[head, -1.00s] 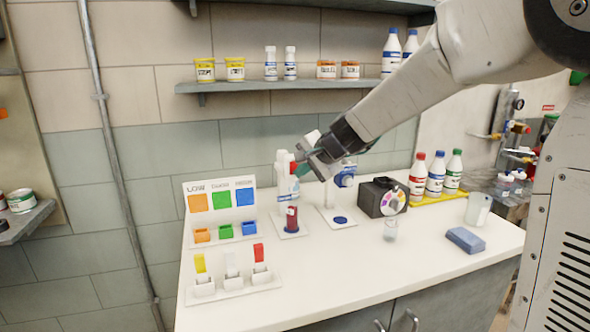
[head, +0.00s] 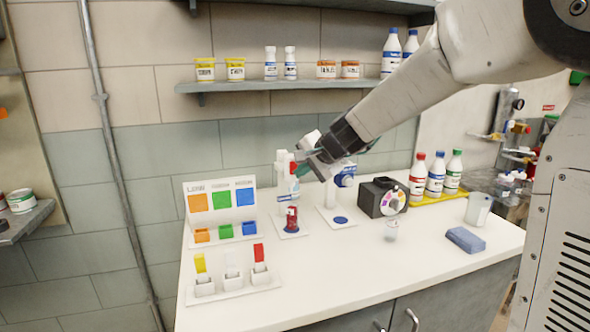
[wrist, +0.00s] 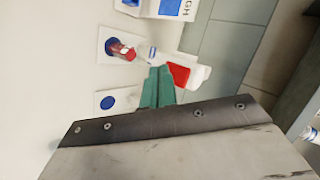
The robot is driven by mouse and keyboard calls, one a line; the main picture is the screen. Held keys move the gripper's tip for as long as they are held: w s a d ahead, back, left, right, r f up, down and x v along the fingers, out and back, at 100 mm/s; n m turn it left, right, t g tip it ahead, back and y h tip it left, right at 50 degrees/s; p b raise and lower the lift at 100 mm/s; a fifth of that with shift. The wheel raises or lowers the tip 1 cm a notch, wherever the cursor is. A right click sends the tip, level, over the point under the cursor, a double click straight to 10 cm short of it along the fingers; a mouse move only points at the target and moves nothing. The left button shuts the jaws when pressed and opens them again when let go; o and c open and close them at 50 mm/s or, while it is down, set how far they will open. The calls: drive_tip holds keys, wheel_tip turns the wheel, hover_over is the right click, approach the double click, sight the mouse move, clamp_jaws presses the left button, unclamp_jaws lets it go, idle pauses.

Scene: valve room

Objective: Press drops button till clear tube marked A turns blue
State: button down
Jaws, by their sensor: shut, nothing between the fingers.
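My gripper (head: 302,170) is shut and empty, at the upper part of the left white dispenser (head: 281,180). In the wrist view its green fingers (wrist: 159,85) lie right beside a red button-like part (wrist: 179,74). I cannot tell whether they touch it. A small tube (head: 291,219) with red contents stands upright on the left dispenser's base, below the spout. It also shows in the wrist view (wrist: 122,50), over a blue disc. I see no blue in its contents, and no letter A is readable. The red part also shows in the head view (head: 293,167), partly hidden by my gripper.
A second white dispenser (head: 331,196) with an empty blue disc (head: 341,220) stands to the right. Beyond are a black box with a colour wheel (head: 382,197), a small clear jar (head: 391,232) and a blue sponge (head: 465,240). A colour chart (head: 221,184) and strip holder (head: 231,286) stand left.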

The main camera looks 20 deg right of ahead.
idle(0.4)
drive_tip(key=shift+w, duration=0.45)
drive_tip(key=shift+w, duration=0.45)
idle(0.6)
drive_tip(key=shift+s, duration=0.9)
drive_tip(key=s, duration=0.5)
idle(0.4)
idle(0.6)
